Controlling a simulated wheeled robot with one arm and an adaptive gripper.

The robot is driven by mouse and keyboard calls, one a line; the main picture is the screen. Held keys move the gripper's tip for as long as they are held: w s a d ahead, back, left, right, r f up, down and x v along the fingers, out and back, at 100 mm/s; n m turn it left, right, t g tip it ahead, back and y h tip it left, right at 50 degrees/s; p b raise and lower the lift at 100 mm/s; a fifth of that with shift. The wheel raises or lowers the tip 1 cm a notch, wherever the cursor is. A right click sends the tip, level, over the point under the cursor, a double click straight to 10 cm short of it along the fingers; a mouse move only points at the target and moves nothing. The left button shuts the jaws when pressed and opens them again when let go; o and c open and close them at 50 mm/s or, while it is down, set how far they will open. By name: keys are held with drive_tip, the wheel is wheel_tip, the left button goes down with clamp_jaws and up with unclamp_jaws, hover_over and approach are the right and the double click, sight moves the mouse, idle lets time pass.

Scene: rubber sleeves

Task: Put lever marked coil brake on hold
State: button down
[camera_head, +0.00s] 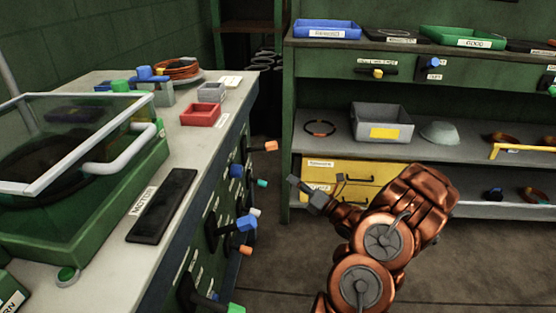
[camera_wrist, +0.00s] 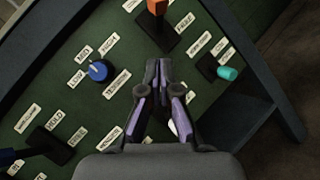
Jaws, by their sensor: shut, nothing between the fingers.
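Several levers with coloured knobs stick out of the dark green side panel of the left bench; I cannot read which is marked coil brake. In the wrist view an orange-knobbed lever (camera_wrist: 157,8) is at the top, a teal-knobbed lever (camera_wrist: 227,73) at the right and a blue knob (camera_wrist: 97,70) at the left, among small white labels. The orange lever (camera_head: 265,147) and teal knob (camera_head: 262,183) also show in the head view. My gripper (camera_wrist: 158,64) is shut and empty in front of the panel, between the blue and teal knobs. It also shows in the head view (camera_head: 294,182).
Lower on the panel are a blue lever (camera_head: 243,223), a second orange knob (camera_head: 245,250) and a green knob (camera_head: 236,308). The bench top (camera_head: 190,150) holds a red tray and a glass-lidded green box. A green shelf unit (camera_head: 288,120) stands behind my arm.

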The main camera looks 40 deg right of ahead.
drive_tip(key=w+r+b, duration=0.1)
drive_tip(key=w+r, duration=0.3)
drive_tip(key=w, duration=0.4)
drive_tip(key=shift+w+r, duration=0.15)
drive_tip(key=shift+w, duration=0.05)
drive_tip(key=shift+d+r+b, duration=0.1)
drive_tip(key=shift+r+b, duration=0.05)
drive_tip(key=shift+b, duration=0.2)
drive_tip(key=shift+w+r+n+g+b, duration=0.15)
drive_tip(key=shift+r+n+g+b, duration=0.85)
drive_tip(key=shift+r+g+b, duration=0.4)
drive_tip(key=b, duration=0.3)
approach(269, 147)
drive_tip(key=s+f, duration=0.2)
drive_tip(key=s, duration=0.4)
drive_tip(key=shift+a+f, duration=0.25)
drive_tip(key=shift+f, duration=0.05)
